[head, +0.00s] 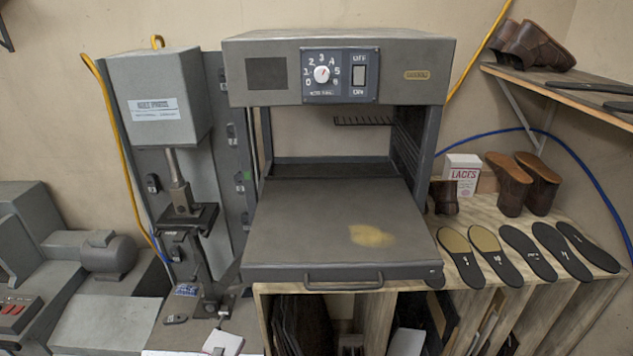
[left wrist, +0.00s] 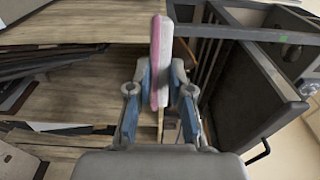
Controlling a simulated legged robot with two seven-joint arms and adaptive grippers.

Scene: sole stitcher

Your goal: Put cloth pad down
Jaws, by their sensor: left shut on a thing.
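In the left wrist view, my left gripper (left wrist: 160,88) is shut on the cloth pad (left wrist: 162,50). The pad is white with a pink side and is seen nearly edge-on, standing up between the two fingers. Wooden shelving lies behind it. The pad in my gripper cannot be made out in the head view, and neither gripper shows there. The grey machine (head: 340,70) in the head view has a flat pulled-out tray (head: 310,235) with a yellowish patch on its right side and a handle at the front.
A wooden shelf unit (head: 480,215) right of the tray bears several soles, brown boots and a laces box (head: 461,174). A grey press (head: 160,100) stands left of the machine. A small white item (head: 222,342) lies at the bottom. The tray top holds no objects.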

